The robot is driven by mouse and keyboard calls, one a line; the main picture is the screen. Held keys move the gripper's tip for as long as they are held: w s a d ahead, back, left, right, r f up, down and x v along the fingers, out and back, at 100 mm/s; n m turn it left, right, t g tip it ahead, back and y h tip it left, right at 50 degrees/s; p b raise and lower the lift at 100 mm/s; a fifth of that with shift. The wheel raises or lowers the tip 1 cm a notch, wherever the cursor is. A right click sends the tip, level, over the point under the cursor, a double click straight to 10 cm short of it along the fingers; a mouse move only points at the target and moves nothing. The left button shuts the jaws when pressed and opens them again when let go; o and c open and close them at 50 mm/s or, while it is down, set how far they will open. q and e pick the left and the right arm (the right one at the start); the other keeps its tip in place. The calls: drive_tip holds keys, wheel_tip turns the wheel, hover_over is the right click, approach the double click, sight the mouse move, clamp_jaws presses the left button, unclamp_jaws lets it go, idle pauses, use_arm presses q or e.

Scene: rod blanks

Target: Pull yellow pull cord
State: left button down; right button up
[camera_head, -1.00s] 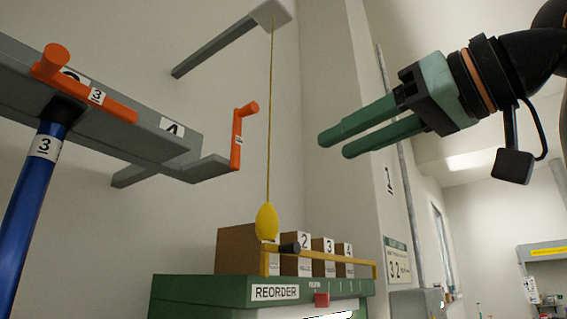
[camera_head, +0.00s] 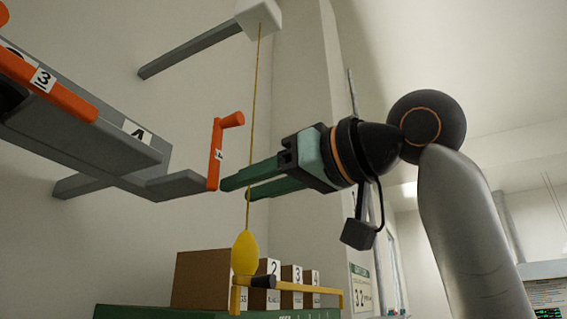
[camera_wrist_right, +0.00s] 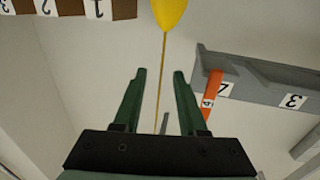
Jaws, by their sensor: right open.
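The yellow pull cord (camera_head: 255,95) hangs from a pale box (camera_head: 259,17) at the top and ends in a yellow egg-shaped knob (camera_head: 245,254). My right gripper (camera_head: 236,189) is open and empty at the cord, above the knob, with its fingers pointing left. In the right wrist view, the cord (camera_wrist_right: 161,85) runs between the two spread fingers (camera_wrist_right: 160,74), seemingly touching neither. The knob (camera_wrist_right: 169,12) shows at that view's top edge. In the head view, the fingers hide a short piece of the cord. My left gripper is not in view.
An orange handle (camera_head: 215,155) on a grey bracket (camera_head: 170,187) stands close to the right fingertips. Another orange handle (camera_head: 45,82) is at far left. Below are a yellow rail (camera_head: 310,288), cardboard boxes (camera_head: 200,280) and a green cabinet top (camera_head: 150,312).

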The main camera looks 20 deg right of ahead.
drive_tip(key=x, duration=0.3)
drive_tip(key=shift+w+a+p, duration=0.1)
drive_tip(key=shift+w+p, duration=0.15)
drive_tip(key=shift+p, duration=0.1)
drive_tip(key=shift+c, duration=0.3)
clamp_jaws()
drive_tip(key=shift+f, duration=0.1)
drive_tip(key=shift+f+b, duration=0.85)
drive_tip(key=shift+o, duration=0.3)
unclamp_jaws()
drive_tip(key=shift+s, duration=0.15)
